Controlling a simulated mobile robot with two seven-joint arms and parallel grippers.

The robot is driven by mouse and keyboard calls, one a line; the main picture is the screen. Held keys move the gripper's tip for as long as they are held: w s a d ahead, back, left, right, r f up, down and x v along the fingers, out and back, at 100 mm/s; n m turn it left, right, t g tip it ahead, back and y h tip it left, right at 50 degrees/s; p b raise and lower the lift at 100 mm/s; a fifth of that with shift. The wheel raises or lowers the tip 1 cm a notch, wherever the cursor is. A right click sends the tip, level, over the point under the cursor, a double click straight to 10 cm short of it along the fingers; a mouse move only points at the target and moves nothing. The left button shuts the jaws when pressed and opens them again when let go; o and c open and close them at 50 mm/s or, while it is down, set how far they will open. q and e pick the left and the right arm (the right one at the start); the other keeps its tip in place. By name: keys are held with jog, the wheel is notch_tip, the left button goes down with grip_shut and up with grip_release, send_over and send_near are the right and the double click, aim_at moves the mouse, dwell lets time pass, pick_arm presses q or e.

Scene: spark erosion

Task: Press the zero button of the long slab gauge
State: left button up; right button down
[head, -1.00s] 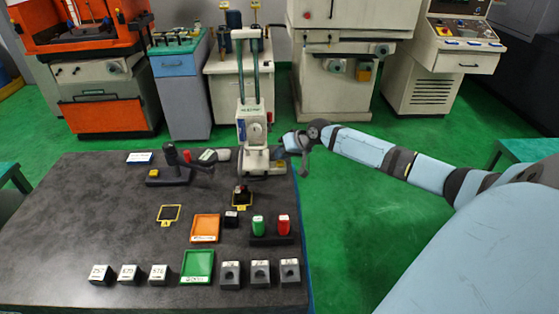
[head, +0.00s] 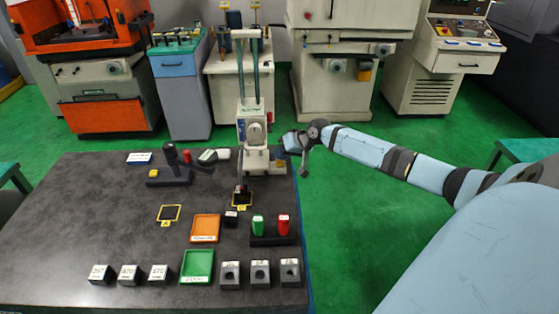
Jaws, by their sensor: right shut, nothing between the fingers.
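A tall pale gauge (head: 253,115) with two dark upright columns and a small label stands at the back right of the dark table. It is the only tall gauge in view, but I cannot read its label. Its pale foot (head: 262,158) rests near the table's right edge. I cannot make out a zero button at this size. My right gripper (head: 283,148) is shut and empty, just right of the gauge, close to its foot; I cannot tell whether it touches. My left gripper is not in view.
A black stand (head: 170,175) is left of the gauge. An orange tray (head: 205,228), a green tray (head: 197,266), several dark blocks and a rack with green and red pieces (head: 271,240) occupy the table front. Machines line the back. Green floor (head: 350,220) is clear at right.

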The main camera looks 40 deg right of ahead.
dwell(0.4)
jog(key=shift+f, duration=0.45)
jog(key=shift+r+p, duration=0.4)
jog(key=shift+p, duration=0.05)
jog(key=shift+r, duration=0.1)
notch_tip(320, 180, up, 4)
jog(key=p, duration=0.4)
jog(key=shift+r+p, duration=0.85)
jog(key=shift+r, duration=0.15)
